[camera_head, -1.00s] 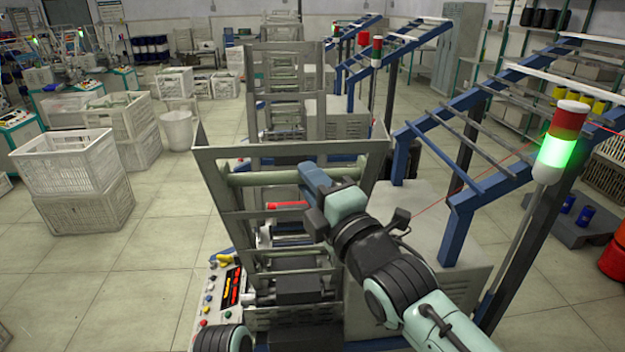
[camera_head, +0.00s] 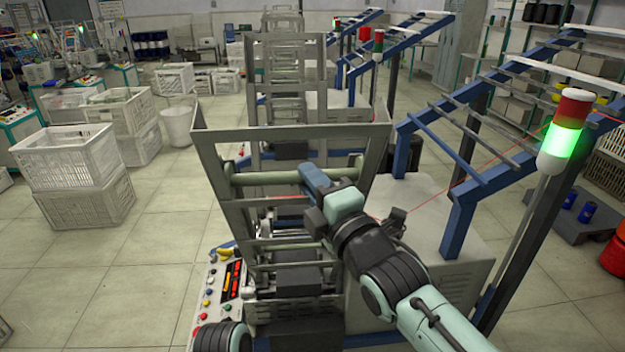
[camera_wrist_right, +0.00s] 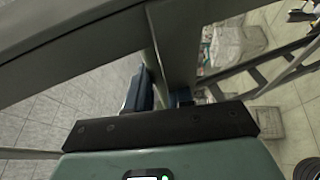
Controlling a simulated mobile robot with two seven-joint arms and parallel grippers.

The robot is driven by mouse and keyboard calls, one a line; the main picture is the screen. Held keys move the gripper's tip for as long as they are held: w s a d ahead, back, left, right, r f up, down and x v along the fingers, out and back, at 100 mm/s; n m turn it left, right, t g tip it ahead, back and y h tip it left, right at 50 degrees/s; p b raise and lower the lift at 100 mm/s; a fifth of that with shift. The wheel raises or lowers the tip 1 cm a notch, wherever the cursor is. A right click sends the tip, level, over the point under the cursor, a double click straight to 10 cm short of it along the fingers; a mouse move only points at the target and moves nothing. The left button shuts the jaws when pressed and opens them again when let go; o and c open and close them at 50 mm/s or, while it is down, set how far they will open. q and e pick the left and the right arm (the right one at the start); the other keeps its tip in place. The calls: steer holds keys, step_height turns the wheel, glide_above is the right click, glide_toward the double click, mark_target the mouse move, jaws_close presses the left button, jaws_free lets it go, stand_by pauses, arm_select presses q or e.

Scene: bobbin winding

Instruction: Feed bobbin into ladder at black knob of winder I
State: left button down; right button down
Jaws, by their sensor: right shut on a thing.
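The nearest winder has a grey upright ladder frame (camera_head: 209,190) with several crossbars. My right gripper (camera_head: 312,180) is at the ladder's upper right part, its blue fingers close to the top roller bar. I cannot make out the black knob. My left gripper is out of view.
A control panel (camera_head: 222,288) with coloured buttons is at the winder's left front. A signal lamp (camera_head: 564,130) lit green and a blue slanted rack (camera_head: 460,230) stand at the right. White crates (camera_head: 72,160) stand on the left. Floor between crates and winder is clear.

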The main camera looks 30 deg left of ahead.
steer(key=shift+w+a+f+b, duration=0.15)
steer(key=shift+w+f+b, duration=0.15)
steer(key=shift+f, duration=0.4)
steer(key=c, duration=0.6)
jaws_free()
steer(key=s+d+r, duration=0.3)
steer(key=s+d, duration=0.2)
steer(key=d, duration=0.1)
steer(key=shift+s+d+r, duration=0.25)
steer(key=shift+s+d, duration=0.1)
steer(key=shift+s, duration=0.05)
